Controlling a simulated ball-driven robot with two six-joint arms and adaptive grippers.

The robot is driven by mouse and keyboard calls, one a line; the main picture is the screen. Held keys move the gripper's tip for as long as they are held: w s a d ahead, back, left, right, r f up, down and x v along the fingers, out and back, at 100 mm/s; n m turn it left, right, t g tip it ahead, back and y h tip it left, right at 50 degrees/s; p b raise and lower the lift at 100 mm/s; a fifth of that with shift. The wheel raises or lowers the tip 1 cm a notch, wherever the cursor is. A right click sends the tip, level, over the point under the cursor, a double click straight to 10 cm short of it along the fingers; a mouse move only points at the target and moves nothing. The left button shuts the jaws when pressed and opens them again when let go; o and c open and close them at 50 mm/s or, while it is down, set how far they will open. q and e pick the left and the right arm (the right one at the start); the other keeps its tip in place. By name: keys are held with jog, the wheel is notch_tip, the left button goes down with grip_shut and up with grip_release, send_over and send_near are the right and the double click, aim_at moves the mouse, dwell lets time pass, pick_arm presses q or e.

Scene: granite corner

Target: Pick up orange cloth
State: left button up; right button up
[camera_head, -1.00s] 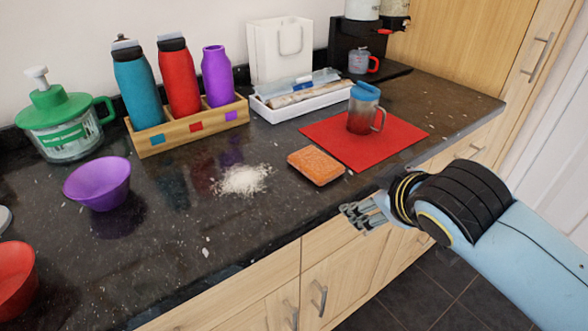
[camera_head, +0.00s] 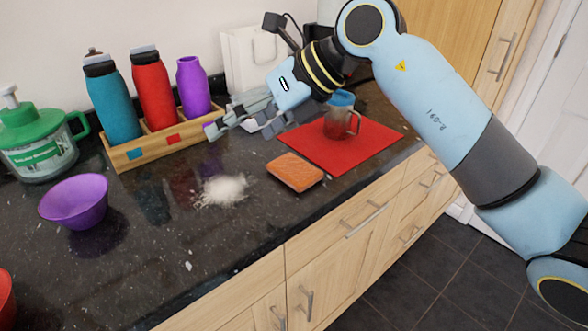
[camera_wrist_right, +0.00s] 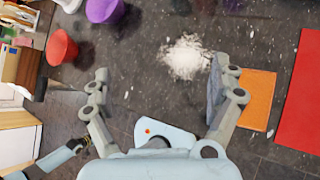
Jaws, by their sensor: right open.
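The orange cloth (camera_head: 295,172) lies flat as a small folded square on the dark counter, just in front of the red mat. It also shows in the right wrist view (camera_wrist_right: 257,100), to the right of the right finger and partly behind it. My right gripper (camera_head: 240,126) is open and empty. It is above the counter, to the left of and behind the cloth in the head view.
White powder (camera_head: 223,190) lies left of the cloth. A red mat (camera_head: 372,148) carries a lidded mug (camera_head: 338,122). A wooden rack (camera_head: 133,156) holds bottles. A purple bowl (camera_head: 75,202) stands left. The counter's front edge is close to the cloth.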

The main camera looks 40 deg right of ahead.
aim_at(295, 167)
jog(key=d+f+g+h, duration=0.1)
jog(key=d+f+h, duration=0.1)
jog(key=d, duration=0.1)
jog(key=d+f+g+h, duration=0.1)
jog(key=d+f+h, duration=0.1)
jog(key=d, duration=0.1)
jog(key=d+f+m+g+h, duration=0.1)
jog(key=d+f, duration=0.1)
jog(key=d, duration=0.2)
jog(key=shift+s+d+f+h, duration=0.1)
jog(key=shift+s+f+h, duration=0.15)
jog(key=shift+f+h, duration=0.15)
jog(key=shift+p+x, duration=0.45)
jog(key=shift+x, duration=2.7)
jog(key=shift+s+d+f, duration=0.1)
jog(key=shift+d+f, duration=0.05)
jog(key=shift+d, duration=0.05)
jog(key=shift+s, duration=0.1)
jog(key=c, duration=1.3)
